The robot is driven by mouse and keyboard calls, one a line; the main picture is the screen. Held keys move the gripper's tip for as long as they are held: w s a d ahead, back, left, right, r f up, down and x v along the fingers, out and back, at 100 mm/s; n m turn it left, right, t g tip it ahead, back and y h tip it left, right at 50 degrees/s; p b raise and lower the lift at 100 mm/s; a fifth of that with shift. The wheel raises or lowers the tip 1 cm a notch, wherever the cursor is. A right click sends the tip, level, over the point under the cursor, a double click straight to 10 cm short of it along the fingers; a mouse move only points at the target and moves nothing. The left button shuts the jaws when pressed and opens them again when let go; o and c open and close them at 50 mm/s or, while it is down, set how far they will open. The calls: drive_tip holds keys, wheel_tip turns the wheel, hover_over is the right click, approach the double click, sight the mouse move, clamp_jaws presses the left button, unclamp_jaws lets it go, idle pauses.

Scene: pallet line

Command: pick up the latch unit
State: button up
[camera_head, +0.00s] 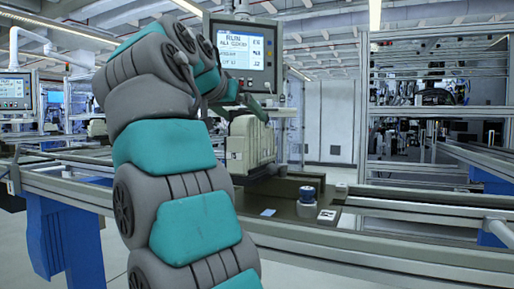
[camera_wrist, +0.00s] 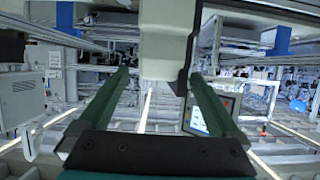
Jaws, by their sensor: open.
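A beige, box-like unit with a dark base, which looks like the latch unit (camera_head: 252,143), stands upright on the dark pallet (camera_head: 285,208) on the line. My arm reaches up and over to it from the left, and my gripper (camera_head: 243,104) is just above its top, partly hidden by my arm. In the wrist view, my gripper (camera_wrist: 158,76) is open, with its two green fingers spread apart. The pale body of the unit (camera_wrist: 165,45) shows between and beyond the fingertips. I cannot tell whether a finger touches it.
A blue-topped round part (camera_head: 307,194) and a small white-labelled block (camera_head: 327,214) sit on the pallet right of the unit. A screen panel (camera_head: 244,52) hangs close behind my gripper. Conveyor rails (camera_head: 400,209) run across, and a metal frame (camera_head: 363,110) stands right.

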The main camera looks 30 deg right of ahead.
drive_tip(key=x, duration=0.7)
drive_tip(key=shift+w+f, duration=0.1)
drive_tip(key=shift+f, duration=0.2)
drive_tip(key=shift+a, duration=0.1)
drive_tip(key=shift+c, duration=0.4)
clamp_jaws()
